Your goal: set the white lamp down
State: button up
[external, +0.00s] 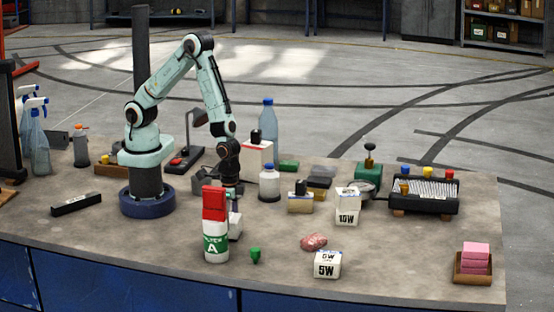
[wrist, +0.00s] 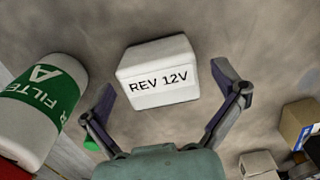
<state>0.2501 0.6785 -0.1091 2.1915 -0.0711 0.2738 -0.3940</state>
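A white block marked "REV 12V" (wrist: 158,75), which looks like the white lamp, sits on the table in the wrist view. It lies between the spread fingers of my gripper (wrist: 164,82), with gaps visible on both sides. In the external view the white block (external: 236,228) is partly hidden behind a red, white and green canister (external: 215,243). My gripper (external: 232,188) points down just above the block there. My gripper is open and holds nothing.
The canister's white body (wrist: 38,112) is close on the left in the wrist view. A green peg (external: 255,255), a "5W" block (external: 327,265) and a "10W" block (external: 346,217) stand nearby.

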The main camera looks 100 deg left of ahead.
aim_at(231, 217)
notch_tip(231, 217, up, 6)
jog(key=shift+r, duration=0.1)
jog(key=s+a+r, duration=0.8)
jog(key=r, duration=0.4)
jog(key=shift+a+r+y, duration=0.4)
jog(key=s+a+r, duration=0.1)
jog(key=s, duration=0.1)
jog(key=s+a+r, duration=0.1)
jog(key=s, duration=0.2)
jog(key=s+r, duration=0.1)
jog(key=s, duration=0.2)
jog(key=shift+s+a, duration=0.2)
jog(key=shift+a, duration=0.2)
jog(key=shift+c, duration=1.3)
jog(key=shift+n, duration=0.3)
